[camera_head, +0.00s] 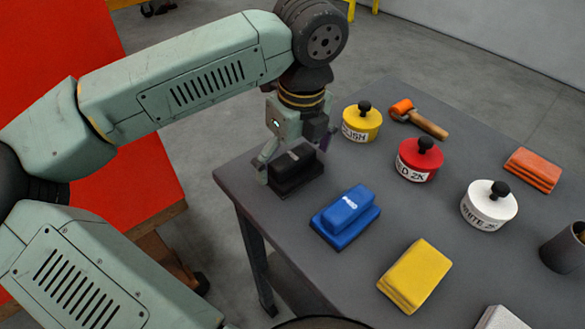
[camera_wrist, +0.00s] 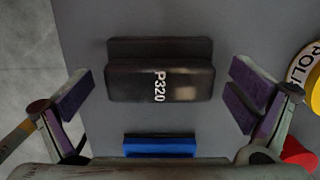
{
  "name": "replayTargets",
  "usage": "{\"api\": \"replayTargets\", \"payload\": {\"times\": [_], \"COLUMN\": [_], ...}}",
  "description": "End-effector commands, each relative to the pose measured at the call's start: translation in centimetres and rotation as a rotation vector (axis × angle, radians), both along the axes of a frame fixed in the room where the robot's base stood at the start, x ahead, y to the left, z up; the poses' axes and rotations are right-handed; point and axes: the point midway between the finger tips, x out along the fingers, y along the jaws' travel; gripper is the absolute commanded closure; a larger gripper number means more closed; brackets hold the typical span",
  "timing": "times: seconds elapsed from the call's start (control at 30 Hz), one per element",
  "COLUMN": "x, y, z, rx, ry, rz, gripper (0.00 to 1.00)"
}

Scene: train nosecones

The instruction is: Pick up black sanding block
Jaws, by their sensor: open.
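The black sanding block (camera_head: 294,170) lies on the grey table near its far left corner. In the wrist view the black sanding block (camera_wrist: 160,72) shows whole, with the white mark "P320" on its top. My gripper (camera_head: 290,160) is right above the block in the head view and partly covers it. In the wrist view my gripper (camera_wrist: 160,95) is open, with one purple-padded finger to each side of the block and a gap on both sides. Whether the fingertips reach down beside the block is hard to tell.
A blue sanding block (camera_head: 346,215) lies close to the black one. A yellow tin (camera_head: 362,124) stands just right of my gripper. A red tin (camera_head: 419,160), white tin (camera_head: 489,206), roller (camera_head: 418,118), yellow block (camera_head: 414,275) and orange block (camera_head: 532,169) lie farther off.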

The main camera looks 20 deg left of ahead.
Motion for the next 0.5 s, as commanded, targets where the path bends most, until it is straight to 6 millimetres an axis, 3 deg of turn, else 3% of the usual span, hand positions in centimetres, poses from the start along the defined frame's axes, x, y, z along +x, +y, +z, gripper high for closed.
{"api": "replayTargets", "payload": {"times": [0.1,0.5], "x": [0.00,0.00], "y": [-0.02,-0.02], "z": [0.10,0.12], "rx": [0.000,0.000], "ry": [0.000,0.000], "rz": [0.000,0.000], "gripper": [0.01,0.27]}}
